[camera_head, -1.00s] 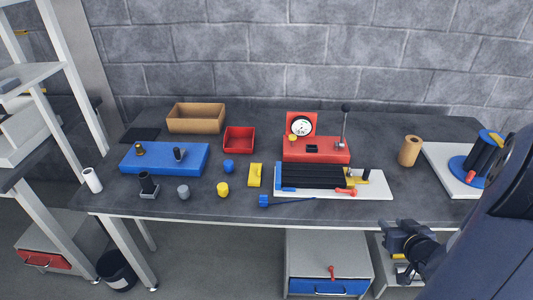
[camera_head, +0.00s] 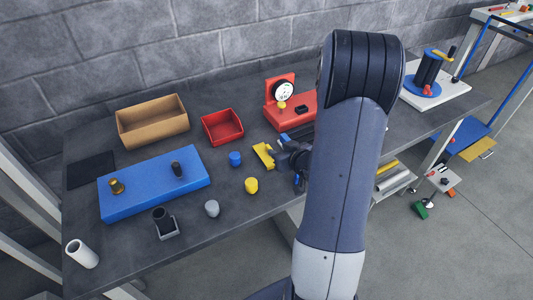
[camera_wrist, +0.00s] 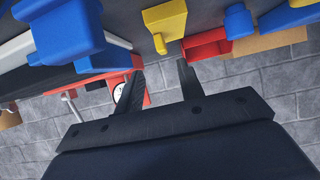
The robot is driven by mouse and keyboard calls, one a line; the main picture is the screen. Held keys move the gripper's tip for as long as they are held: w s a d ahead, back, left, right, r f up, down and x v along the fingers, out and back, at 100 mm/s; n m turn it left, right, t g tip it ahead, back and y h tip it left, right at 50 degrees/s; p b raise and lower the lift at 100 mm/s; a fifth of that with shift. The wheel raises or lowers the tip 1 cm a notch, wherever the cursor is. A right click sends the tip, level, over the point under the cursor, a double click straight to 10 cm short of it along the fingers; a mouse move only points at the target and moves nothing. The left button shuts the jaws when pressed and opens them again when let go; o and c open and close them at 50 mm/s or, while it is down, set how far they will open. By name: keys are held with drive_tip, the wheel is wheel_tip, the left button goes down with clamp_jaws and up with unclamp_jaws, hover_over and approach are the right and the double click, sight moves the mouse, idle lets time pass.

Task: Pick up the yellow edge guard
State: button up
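The yellow edge guard (camera_head: 264,155) lies on the dark workbench (camera_head: 225,189), right of a blue knob and below the red bin in the head view. In the head view my gripper (camera_head: 284,157) is close beside the edge guard's right side, partly hidden by my arm. I cannot tell whether they touch.
Near the guard are the red bin (camera_head: 223,127), a blue knob (camera_head: 235,159), a yellow knob (camera_head: 251,185) and a grey knob (camera_head: 211,208). The red gauge stand (camera_head: 290,106) is behind. A blue block (camera_wrist: 62,30) is close at upper left in the wrist view.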

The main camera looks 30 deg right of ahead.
sight(265, 153)
drive_tip(key=x, duration=0.5)
drive_tip(key=shift+s+a+f, duration=0.2)
drive_tip(key=shift+a+f, duration=0.1)
clamp_jaws()
